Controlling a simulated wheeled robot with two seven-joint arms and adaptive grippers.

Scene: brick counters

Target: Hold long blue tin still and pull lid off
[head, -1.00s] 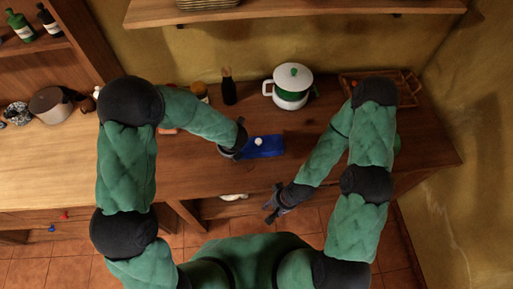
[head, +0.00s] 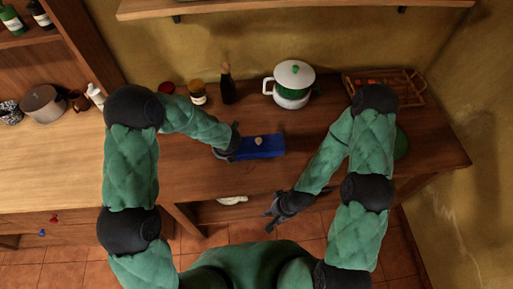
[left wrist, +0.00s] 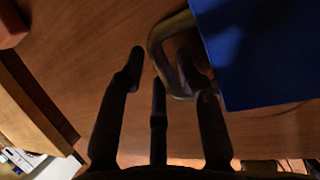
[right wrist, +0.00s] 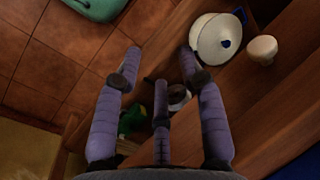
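The long blue tin (head: 270,150) lies on the wooden counter near its front edge, with a small pale knob (head: 259,141) on top. My left gripper (head: 226,152) is at the tin's left end. In the left wrist view the tin's blue side (left wrist: 265,60) is at the upper right, with a metal loop handle (left wrist: 158,45) beside it. The left fingers (left wrist: 168,75) are spread; one overlaps the handle, and I cannot tell whether it touches. My right gripper (head: 272,210) is open and empty, in front of the counter edge; its spread fingers also show in the right wrist view (right wrist: 160,62).
A white and green pot (head: 291,88) stands behind the tin, with a dark bottle (head: 227,88) and a jar (head: 198,92) to its left. A wooden tray (head: 385,84) is at the back right. A white item (head: 232,200) sits below the counter.

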